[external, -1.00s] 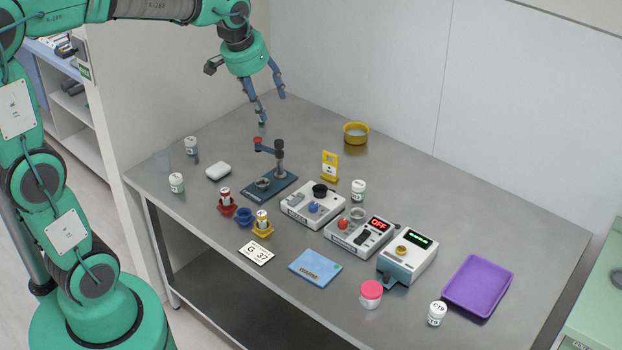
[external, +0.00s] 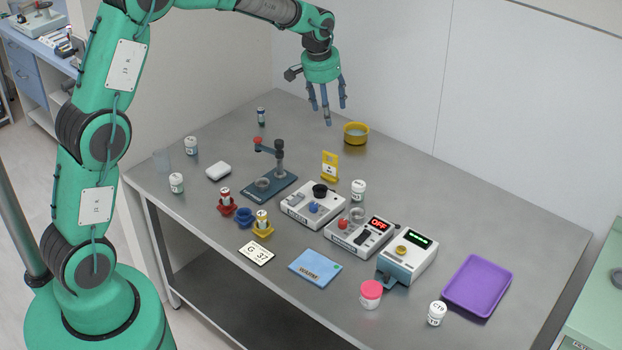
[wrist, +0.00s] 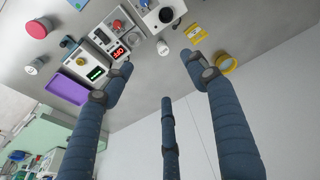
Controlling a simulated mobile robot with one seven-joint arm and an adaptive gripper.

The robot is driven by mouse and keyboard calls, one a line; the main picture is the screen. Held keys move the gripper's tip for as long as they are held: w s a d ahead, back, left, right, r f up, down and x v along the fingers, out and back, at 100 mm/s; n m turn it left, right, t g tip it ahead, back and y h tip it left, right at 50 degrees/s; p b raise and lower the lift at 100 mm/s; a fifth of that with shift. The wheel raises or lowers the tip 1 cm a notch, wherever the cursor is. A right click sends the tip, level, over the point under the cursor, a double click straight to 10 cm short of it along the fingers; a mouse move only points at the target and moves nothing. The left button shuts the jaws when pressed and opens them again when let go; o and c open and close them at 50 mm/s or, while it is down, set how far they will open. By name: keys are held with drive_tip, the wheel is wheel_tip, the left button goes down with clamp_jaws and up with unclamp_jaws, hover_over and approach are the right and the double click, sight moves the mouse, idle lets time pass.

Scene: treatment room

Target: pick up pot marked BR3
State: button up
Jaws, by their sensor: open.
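Several small white pots with dark lettering stand on the grey table: two at the left (external: 191,147) (external: 176,184), one behind the devices (external: 358,191) and one at the front right (external: 437,314). The front right pot appears to read CT9. The lettering on the others is too small to read, so I cannot tell which is BR3. My gripper (external: 328,112) hangs open and empty above the back of the table, near the yellow bowl. In the wrist view its three fingers are spread (wrist: 160,76), with a white pot (wrist: 163,48) beyond them.
A yellow bowl (external: 356,139) stands at the back. Devices (external: 312,208), a dark stand (external: 270,187) and a yellow sign (external: 330,167) fill the middle. A pink-lidded jar (external: 371,296) and purple tray (external: 478,285) are at the right. The back right table is clear.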

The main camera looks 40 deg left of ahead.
drive_tip(key=w+d+f+p, duration=0.1)
drive_tip(key=w+f, duration=0.7)
drive_tip(key=f, duration=0.2)
drive_tip(key=g+p, duration=0.1)
drive_tip(key=p, duration=0.1)
hover_over(359, 184)
drive_tip(key=s, duration=0.1)
wheel_tip(359, 184, down, 12)
drive_tip(key=f, duration=0.1)
drive_tip(key=shift+s+r+n, duration=0.1)
drive_tip(key=shift+r+n, duration=0.1)
drive_tip(key=shift+n, duration=0.1)
drive_tip(key=shift+w+f, duration=0.15)
drive_tip(key=shift+f, duration=1.3)
drive_tip(key=shift+w+f, duration=0.15)
drive_tip(key=shift+f, duration=1.25)
drive_tip(key=shift+w+f, duration=0.15)
drive_tip(key=shift+f, duration=1.3)
drive_tip(key=shift+w+a+f, duration=0.1)
drive_tip(key=shift+f, duration=1.2)
drive_tip(key=shift+w+f, duration=0.1)
drive_tip(key=shift+f, duration=1.15)
